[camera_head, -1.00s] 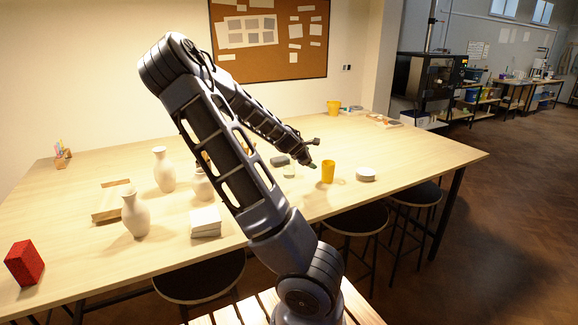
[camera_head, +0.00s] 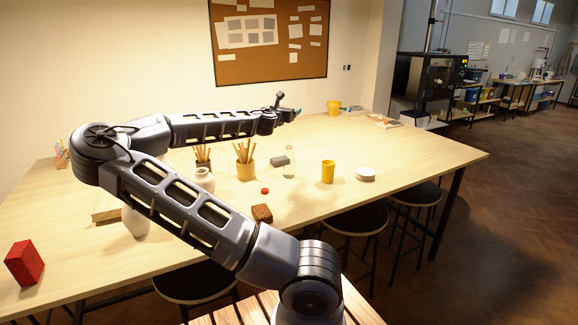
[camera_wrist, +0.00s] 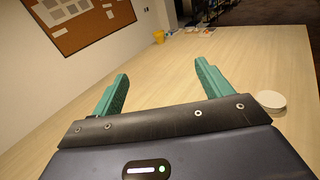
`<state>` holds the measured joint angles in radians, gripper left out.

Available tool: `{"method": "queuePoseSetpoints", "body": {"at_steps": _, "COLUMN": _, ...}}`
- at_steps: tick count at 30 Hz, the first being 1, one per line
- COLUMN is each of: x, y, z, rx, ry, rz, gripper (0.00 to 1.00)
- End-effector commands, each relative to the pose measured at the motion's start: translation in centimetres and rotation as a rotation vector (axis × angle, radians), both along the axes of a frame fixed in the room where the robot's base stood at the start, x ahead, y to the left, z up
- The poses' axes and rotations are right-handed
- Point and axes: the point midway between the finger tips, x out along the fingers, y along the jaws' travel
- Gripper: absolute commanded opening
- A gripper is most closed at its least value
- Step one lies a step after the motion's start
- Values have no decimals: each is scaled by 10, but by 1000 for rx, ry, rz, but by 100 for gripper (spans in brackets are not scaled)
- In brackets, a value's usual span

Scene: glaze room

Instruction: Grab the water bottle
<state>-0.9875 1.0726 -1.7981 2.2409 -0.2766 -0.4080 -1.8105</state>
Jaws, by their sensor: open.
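A small clear, pale bottle (camera_head: 289,170) stands upright on the wooden table (camera_head: 415,160), between a grey block and a yellow cup in the head view. I take it for the water bottle, though it is small in the picture. I do not see it in the wrist view. My gripper (camera_head: 292,110) is raised above the far part of the table, higher in the picture than the bottle and apart from it. In the wrist view my gripper (camera_wrist: 162,72) has its two green fingers wide apart with nothing between them.
Near the bottle are a yellow cup (camera_head: 328,172), a white stack of discs (camera_head: 366,174), a grey block (camera_head: 280,161), a pot of sticks (camera_head: 245,167), a small red lid (camera_head: 265,191) and a brown block (camera_head: 262,213). Pale vases stand partly behind my arm.

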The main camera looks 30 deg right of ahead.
Motion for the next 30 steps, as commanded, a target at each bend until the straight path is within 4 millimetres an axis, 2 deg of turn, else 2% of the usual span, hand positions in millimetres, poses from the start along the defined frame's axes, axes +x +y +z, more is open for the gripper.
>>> {"method": "queuePoseSetpoints", "body": {"at_steps": 3, "x": 4, "y": 13, "z": 13, "rx": -59, "ry": 14, "rz": 25, "gripper": 78}}
{"method": "queuePoseSetpoints", "body": {"at_steps": 14, "x": 3, "y": 11, "z": -50, "rx": -56, "ry": 16, "rz": 22, "gripper": 78}}
{"method": "queuePoseSetpoints", "body": {"at_steps": 20, "x": 3, "y": 11, "z": -103, "rx": -56, "ry": 18, "rz": 21, "gripper": 78}}
{"method": "queuePoseSetpoints", "body": {"at_steps": 27, "x": 3, "y": 10, "z": -199, "rx": -56, "ry": 19, "rz": 21, "gripper": 78}}
{"method": "queuePoseSetpoints", "body": {"at_steps": 30, "x": 3, "y": 11, "z": -228, "rx": -56, "ry": 16, "rz": 23, "gripper": 78}}
